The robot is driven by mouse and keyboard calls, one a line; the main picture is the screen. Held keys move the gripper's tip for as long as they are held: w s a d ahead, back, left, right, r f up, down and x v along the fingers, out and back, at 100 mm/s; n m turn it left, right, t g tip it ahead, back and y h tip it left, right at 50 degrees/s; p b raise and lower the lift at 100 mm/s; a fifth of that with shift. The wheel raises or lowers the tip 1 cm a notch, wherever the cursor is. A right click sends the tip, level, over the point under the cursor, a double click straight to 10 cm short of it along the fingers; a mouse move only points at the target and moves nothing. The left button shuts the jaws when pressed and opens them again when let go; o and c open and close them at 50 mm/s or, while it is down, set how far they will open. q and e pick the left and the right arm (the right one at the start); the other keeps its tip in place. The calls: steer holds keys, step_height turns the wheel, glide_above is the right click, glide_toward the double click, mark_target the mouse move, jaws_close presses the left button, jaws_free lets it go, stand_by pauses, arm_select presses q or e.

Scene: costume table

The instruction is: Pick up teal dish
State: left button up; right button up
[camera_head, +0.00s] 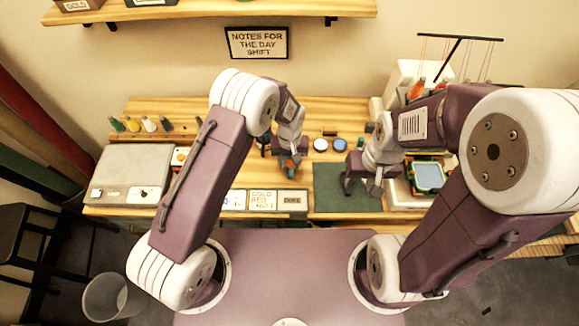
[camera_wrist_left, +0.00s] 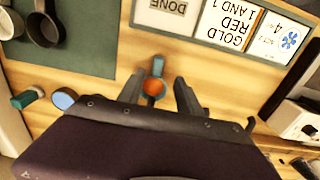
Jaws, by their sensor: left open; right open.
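The teal dish (camera_head: 428,177) looks like a shallow rounded square with a dark rim. It sits at the right of the table in the head view, partly beside my right arm. My right gripper (camera_head: 362,186) is open and empty over the dark green mat, left of the dish and apart from it. My left gripper (camera_head: 290,166) is open above the wood left of the mat, far from the dish. In the left wrist view, a small teal and orange object (camera_wrist_left: 154,80) shows between the left gripper's fingers (camera_wrist_left: 168,97); I cannot tell if they touch it. The dish is not recognisable in that view.
The green mat (camera_head: 330,202) lies at the front middle. Two round pots (camera_head: 340,145) stand behind it. Label cards (camera_head: 262,200) line the front edge. A grey box (camera_head: 130,175) is at the left, with small bottles behind. A wire rack (camera_head: 450,55) rises at the back right.

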mark_target(291, 171)
arm_select(q)
steer(key=f, duration=0.1)
steer(key=f+p, duration=0.1)
steer(key=f, duration=0.3)
steer(key=shift+w+d, duration=0.1)
steer(key=shift+d, duration=0.2)
steer(key=shift+a+f, duration=0.1)
steer(key=shift+f, duration=0.05)
jaws_close()
